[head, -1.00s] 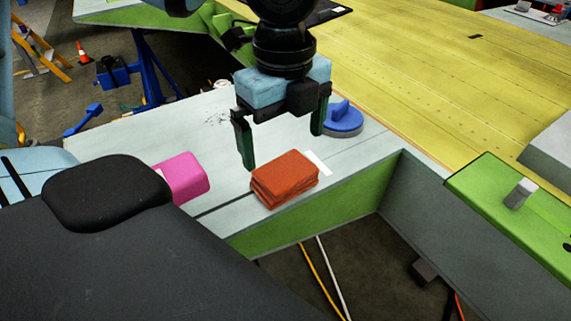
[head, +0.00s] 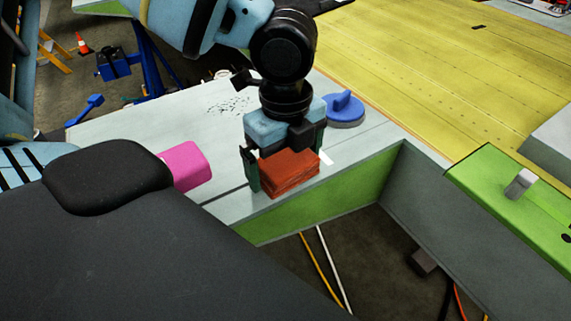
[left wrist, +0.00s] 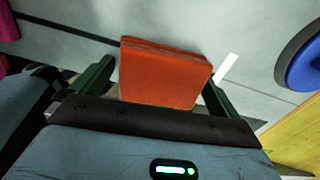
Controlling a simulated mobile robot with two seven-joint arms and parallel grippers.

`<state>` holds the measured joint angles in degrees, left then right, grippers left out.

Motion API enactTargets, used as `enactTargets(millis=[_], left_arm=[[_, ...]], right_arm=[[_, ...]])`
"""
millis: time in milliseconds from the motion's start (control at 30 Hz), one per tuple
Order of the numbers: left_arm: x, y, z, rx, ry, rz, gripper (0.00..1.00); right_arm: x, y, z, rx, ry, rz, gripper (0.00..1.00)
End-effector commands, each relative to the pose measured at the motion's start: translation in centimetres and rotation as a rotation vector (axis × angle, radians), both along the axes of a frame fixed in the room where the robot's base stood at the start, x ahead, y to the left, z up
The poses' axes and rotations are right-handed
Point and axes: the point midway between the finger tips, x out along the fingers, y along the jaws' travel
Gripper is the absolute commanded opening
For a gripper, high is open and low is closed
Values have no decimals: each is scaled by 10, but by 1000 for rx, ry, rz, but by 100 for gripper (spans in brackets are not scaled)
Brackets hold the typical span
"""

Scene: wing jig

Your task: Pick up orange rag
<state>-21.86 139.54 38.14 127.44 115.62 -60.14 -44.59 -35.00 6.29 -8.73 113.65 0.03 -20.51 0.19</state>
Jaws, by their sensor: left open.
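The orange rag (head: 289,174) is a folded stack lying on the pale wing-jig surface near its front edge. In the left wrist view the orange rag (left wrist: 163,75) lies between the two green fingers of my left gripper (left wrist: 158,85), with a small gap visible at the left finger. My right gripper is not in view.
A pink block (head: 185,166) is to the left of the rag. A blue round tool (head: 345,109) stands behind it to the right. A small white strip (head: 326,159) lies beside the rag. The surface drops off at the green front edge (head: 320,199).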

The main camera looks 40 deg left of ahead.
Motion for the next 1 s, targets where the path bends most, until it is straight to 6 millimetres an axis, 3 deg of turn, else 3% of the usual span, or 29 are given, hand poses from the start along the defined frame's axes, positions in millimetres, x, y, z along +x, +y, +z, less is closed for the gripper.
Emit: enactTargets(millis=[233,467,767,1000], left_arm=[[0,0,-1,1,-1,0,99],[0,0,-1,1,-1,0,69],[1,0,4,-1,-3,0,68],[1,0,41,-1,-7,1,68]], right_arm=[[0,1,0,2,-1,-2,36],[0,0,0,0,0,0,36],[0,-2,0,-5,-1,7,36],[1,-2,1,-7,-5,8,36]])
